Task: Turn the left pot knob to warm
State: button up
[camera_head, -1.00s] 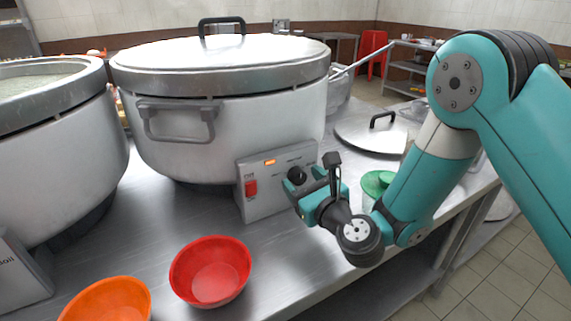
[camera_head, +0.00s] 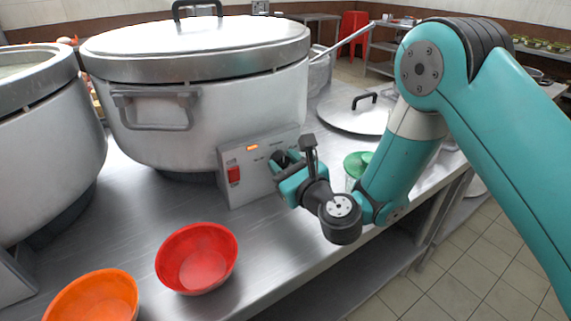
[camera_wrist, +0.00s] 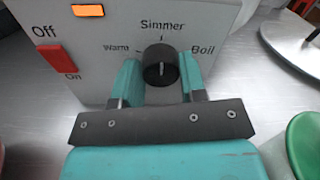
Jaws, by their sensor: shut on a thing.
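The lidded pot (camera_head: 200,108) has a grey control panel (camera_head: 236,191) with a black knob. In the wrist view the knob (camera_wrist: 160,66) sits between Warm on the left, Simmer above and Boil on the right. My gripper (camera_wrist: 157,80) has one teal finger on each side of the knob and is shut on it. In the head view my gripper (camera_head: 286,168) is at the panel's right part and hides most of the knob. Another pot (camera_head: 45,150), open with pale contents, stands at the left edge; its knob is not in view.
A red switch (camera_wrist: 57,58) marked Off and On and a lit orange lamp (camera_wrist: 88,10) are on the panel. A red bowl (camera_head: 197,258) and an orange bowl (camera_head: 95,298) stand in front. A loose lid (camera_head: 355,115) and a green item (camera_head: 357,164) lie to the right.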

jog(key=n+b, duration=0.2)
jog(key=n, duration=0.4)
jog(key=shift+a+y, duration=0.1)
jog(key=shift+y, duration=0.2)
jog(key=n+b, duration=0.2)
jog(key=n, duration=0.5)
jog(key=shift+s+a, duration=0.1)
jog(key=shift+n+y, duration=0.3)
jog(key=shift+n, duration=0.2)
jog(key=o, duration=0.9)
jog(key=shift+f, duration=0.1)
